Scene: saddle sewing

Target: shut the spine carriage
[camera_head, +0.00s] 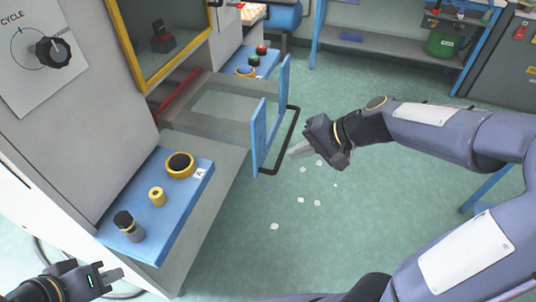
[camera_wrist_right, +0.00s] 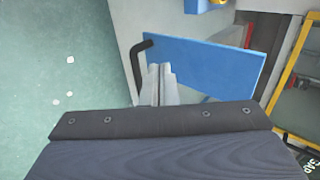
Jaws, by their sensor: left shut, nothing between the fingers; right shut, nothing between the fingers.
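The spine carriage stands pulled out of the machine. It is a grey frame with a blue front panel (camera_head: 266,130) and a black bar handle (camera_head: 290,140). In the right wrist view the blue panel (camera_wrist_right: 215,65) fills the middle, with the end of the black handle (camera_wrist_right: 137,62) at its left. My right gripper (camera_head: 293,153) is shut and empty, its fingertips beside the handle on its outer side. The fingers also show in the right wrist view (camera_wrist_right: 159,78); I cannot tell whether they touch the handle. My left gripper (camera_head: 118,273) is shut and empty at the lower left, far from the carriage.
A blue control shelf (camera_head: 175,222) with a yellow-ringed button and knobs juts out left of the carriage. A yellow-framed window (camera_head: 160,55) is above the carriage opening. White scraps (camera_head: 302,199) lie on the green floor. A blue-framed bench (camera_head: 380,42) stands at the back.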

